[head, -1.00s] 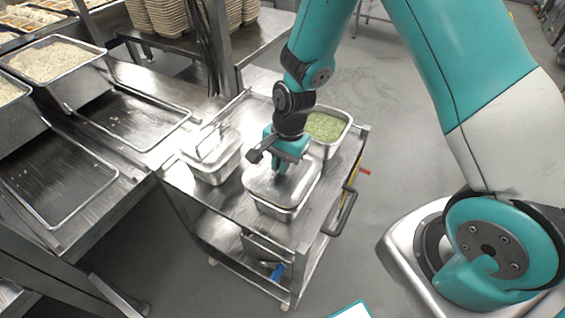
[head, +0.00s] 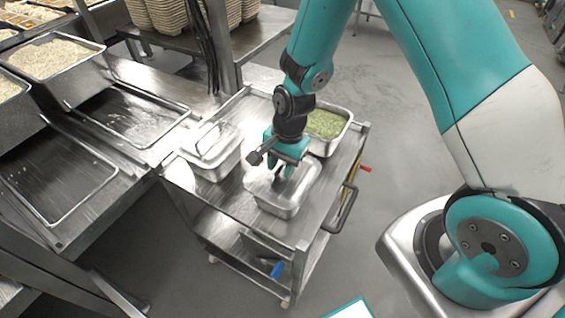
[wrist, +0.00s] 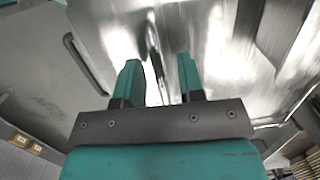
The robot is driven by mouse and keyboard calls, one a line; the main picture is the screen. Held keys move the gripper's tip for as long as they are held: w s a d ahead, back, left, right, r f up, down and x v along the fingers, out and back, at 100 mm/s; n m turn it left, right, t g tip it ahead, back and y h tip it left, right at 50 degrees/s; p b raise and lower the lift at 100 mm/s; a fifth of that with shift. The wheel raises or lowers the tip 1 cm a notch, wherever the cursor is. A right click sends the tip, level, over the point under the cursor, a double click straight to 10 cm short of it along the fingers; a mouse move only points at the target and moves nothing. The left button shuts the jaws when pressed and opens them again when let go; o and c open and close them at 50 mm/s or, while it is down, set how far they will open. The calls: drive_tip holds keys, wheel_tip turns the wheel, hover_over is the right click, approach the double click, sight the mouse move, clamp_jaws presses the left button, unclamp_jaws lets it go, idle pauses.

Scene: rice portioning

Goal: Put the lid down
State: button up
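A shiny steel lid (head: 302,182) sits low at the front container (head: 283,209) on the cart; I cannot tell whether its edges line up with the rim. My gripper (head: 284,174) is right above the lid, pointing down, its fingers apart. In the wrist view my gripper (wrist: 160,75) has one teal finger on each side of a thin, bright upright strip, which looks like the lid's handle (wrist: 153,45). Gaps show beside the strip. The fingertips hide part of the lid in the head view.
On the cart (head: 228,205), a lidded steel container (head: 212,165) stands to the left and an open container of green food (head: 325,125) behind. The cart's push handle (head: 343,208) is at the right. Steel counters with trays (head: 55,175) and a rice pan (head: 50,60) lie left.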

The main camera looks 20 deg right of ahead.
wheel_tip(320, 180, up, 14)
drive_tip(key=d, duration=0.2)
drive_tip(key=s+a+r+n+y, duration=0.1)
drive_tip(key=s+a+r+n, duration=0.2)
drive_tip(key=s+r+n, duration=0.3)
drive_tip(key=s+a+r+n+y, duration=0.1)
drive_tip(key=s+a+r+n, duration=0.2)
drive_tip(key=s+n, duration=0.9)
wheel_tip(320, 180, up, 4)
drive_tip(key=shift+s+f+b, duration=0.2)
drive_tip(key=shift+s+b, duration=0.1)
drive_tip(key=shift+b, duration=0.1)
drive_tip(key=shift+a, duration=0.1)
